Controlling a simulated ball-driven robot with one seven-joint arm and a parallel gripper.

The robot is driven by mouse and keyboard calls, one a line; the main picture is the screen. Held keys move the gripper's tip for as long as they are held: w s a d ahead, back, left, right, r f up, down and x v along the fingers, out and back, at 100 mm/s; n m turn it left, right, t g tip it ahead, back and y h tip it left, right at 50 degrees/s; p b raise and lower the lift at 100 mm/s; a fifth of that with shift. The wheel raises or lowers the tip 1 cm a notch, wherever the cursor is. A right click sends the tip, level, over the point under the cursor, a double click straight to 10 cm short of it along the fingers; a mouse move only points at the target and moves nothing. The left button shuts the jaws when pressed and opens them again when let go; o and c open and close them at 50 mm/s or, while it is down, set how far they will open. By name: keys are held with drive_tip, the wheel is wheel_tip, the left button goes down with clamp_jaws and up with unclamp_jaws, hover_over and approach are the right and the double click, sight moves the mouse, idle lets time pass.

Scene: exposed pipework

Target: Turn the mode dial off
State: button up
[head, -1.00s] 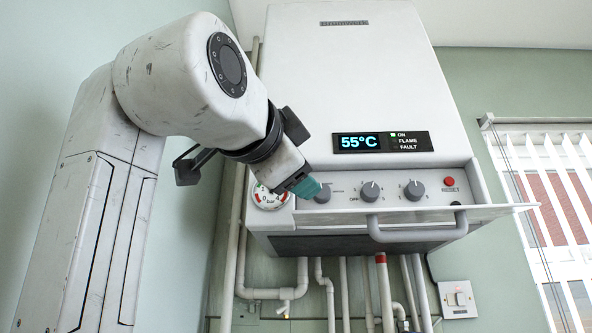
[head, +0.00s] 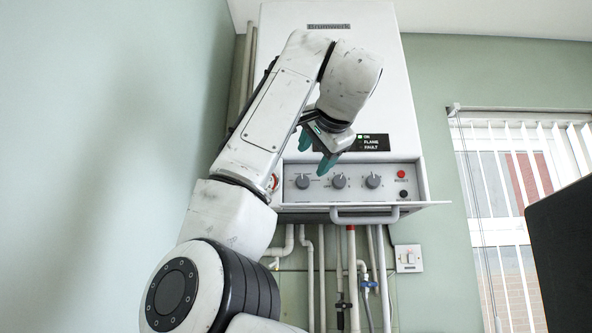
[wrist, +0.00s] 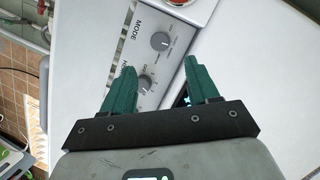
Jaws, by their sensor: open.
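The mode dial (head: 302,181) is the grey knob at the left of the boiler's control panel (head: 335,196). In the wrist view the MODE lettering stands beside this dial (wrist: 160,41). Its pointer setting is too small to read. My gripper (head: 316,154) has green fingers, is open and empty, and is above the panel near the display. In the wrist view the gripper (wrist: 160,66) has the mode dial beyond its fingertips, and a second dial (wrist: 145,83) shows between the fingers. I see no contact with the mode dial.
Two more grey dials (head: 339,181) (head: 372,181) and a red reset button (head: 402,193) lie to the right. A ledge with a handle (head: 365,217) juts out below, above several pipes (head: 351,270). A dark panel (head: 565,250) fills the right edge.

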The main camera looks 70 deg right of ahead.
sight(302, 180)
drive_tip(key=p+x, duration=0.2)
drive_tip(key=x, duration=0.7)
drive_tip(key=shift+d+f+p, duration=0.1)
drive_tip(key=shift+d+p, duration=0.1)
drive_tip(key=shift+p, duration=0.2)
drive_tip(key=shift+c, duration=0.4)
drive_tip(key=c, duration=1)
drive_tip(key=shift+o, duration=0.2)
drive_tip(key=n+g, duration=0.1)
drive_tip(key=n, duration=0.2)
drive_tip(key=n+g, duration=0.1)
drive_tip(key=shift+w+a+n+g, duration=0.1)
drive_tip(key=shift+w+n+g, duration=0.2)
drive_tip(key=shift+n, duration=0.1)
drive_tip(key=shift+n+g+h, duration=0.4)
drive_tip(key=shift+n+g, duration=0.3)
drive_tip(key=shift+n, duration=0.5)
drive_tip(key=shift+w+a+n+g+h, duration=0.15)
drive_tip(key=shift+n+g, duration=0.15)
drive_tip(key=shift+n, duration=0.35)
drive_tip(key=shift+w+d+n+g+h, duration=0.15)
drive_tip(key=shift+n+g, duration=0.15)
drive_tip(key=shift+n, duration=0.35)
drive_tip(key=shift+s+a, duration=0.1)
